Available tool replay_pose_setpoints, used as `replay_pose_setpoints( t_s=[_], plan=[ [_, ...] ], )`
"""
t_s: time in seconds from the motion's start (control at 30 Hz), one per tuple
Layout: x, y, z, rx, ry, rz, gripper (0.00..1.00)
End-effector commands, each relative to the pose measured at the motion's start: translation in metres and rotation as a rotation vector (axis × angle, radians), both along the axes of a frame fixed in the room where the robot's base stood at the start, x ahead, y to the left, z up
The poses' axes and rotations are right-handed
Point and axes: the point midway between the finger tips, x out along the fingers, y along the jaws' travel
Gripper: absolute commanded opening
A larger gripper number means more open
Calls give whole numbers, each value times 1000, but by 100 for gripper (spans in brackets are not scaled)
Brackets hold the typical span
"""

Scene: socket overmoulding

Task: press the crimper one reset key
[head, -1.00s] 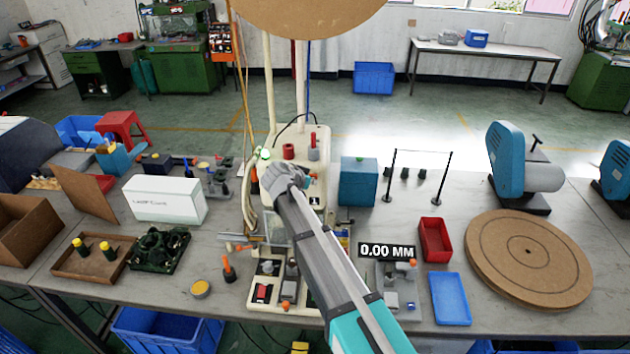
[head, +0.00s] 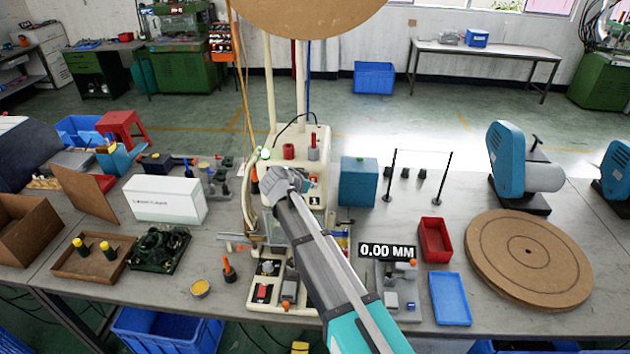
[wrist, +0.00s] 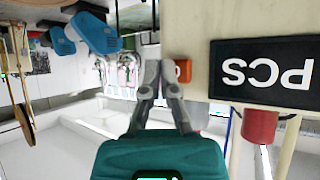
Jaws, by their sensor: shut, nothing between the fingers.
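The cream machine (head: 318,150) stands at the middle of the bench, with a red part and a grey part on top. In the wrist view its cream face carries a dark panel (wrist: 262,70) reading "PCS", seen upside down. A small orange key (wrist: 184,71) with a pale mark sits on that face, beside my finger and partly hidden by it. My gripper (wrist: 159,68) is shut and empty, its fingertips close to the orange key; contact cannot be told. In the head view my gripper (head: 285,180) is in front of the machine and hides part of its face.
A blue-green box (head: 359,182) stands right of the machine. A white carton (head: 165,199) is to the left. A red tray (head: 435,240) and a blue tray (head: 450,298) lie at right, near a round brown board (head: 528,258). A red cylinder (wrist: 258,125) is near the panel.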

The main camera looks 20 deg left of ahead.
Motion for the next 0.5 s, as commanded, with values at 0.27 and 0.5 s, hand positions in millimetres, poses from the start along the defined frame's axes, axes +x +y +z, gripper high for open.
replay_pose_setpoints(
  t_s=[0.27,0.5],
  plan=[
    [-12,-4,0,0,0,0,0],
    [-29,-8,0,-1,0,1,0]
  ],
)
